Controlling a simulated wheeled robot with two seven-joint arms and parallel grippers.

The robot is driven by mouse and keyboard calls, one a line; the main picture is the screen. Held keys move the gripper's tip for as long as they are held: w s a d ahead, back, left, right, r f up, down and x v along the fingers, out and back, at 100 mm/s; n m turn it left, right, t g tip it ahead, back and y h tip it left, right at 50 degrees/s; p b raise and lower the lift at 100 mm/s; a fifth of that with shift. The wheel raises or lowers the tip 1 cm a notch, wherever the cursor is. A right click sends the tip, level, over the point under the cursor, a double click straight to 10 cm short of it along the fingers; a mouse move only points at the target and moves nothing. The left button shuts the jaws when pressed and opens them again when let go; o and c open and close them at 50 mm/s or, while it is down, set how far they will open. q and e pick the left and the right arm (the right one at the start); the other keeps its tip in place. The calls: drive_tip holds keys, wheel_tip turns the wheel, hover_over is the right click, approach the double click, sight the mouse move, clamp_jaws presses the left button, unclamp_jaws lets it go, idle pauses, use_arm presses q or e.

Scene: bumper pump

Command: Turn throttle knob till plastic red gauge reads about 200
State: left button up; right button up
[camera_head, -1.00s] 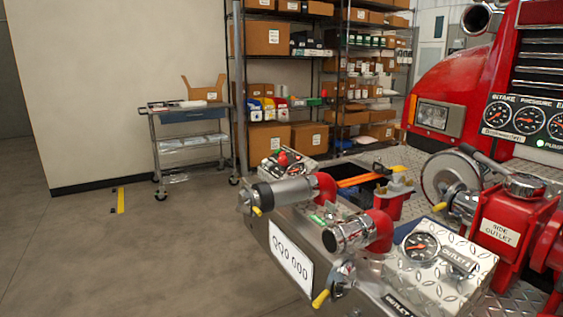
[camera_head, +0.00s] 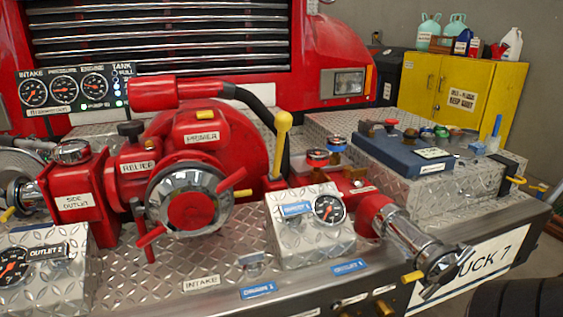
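A gauge panel (camera_head: 78,90) at the upper left carries three round dials marked intake, pressure and engine, with red needles. A single dial (camera_head: 328,209) with a red needle sits on a silver box right of centre. Another dial (camera_head: 12,268) is at the lower left edge, by the outlet 2 label. Their numbers are too small to read. I cannot tell which part is the throttle knob; a red knob (camera_head: 391,123) sits on a blue box, and red and blue capped knobs (camera_head: 317,158) stand left of it. Neither gripper shows.
A large red pump (camera_head: 215,150) with a chrome intake cap (camera_head: 190,203) fills the centre. A yellow-handled lever (camera_head: 282,130) stands upright beside it. A chrome outlet pipe (camera_head: 410,238) sticks out at front right. A yellow cabinet (camera_head: 455,90) stands behind at right.

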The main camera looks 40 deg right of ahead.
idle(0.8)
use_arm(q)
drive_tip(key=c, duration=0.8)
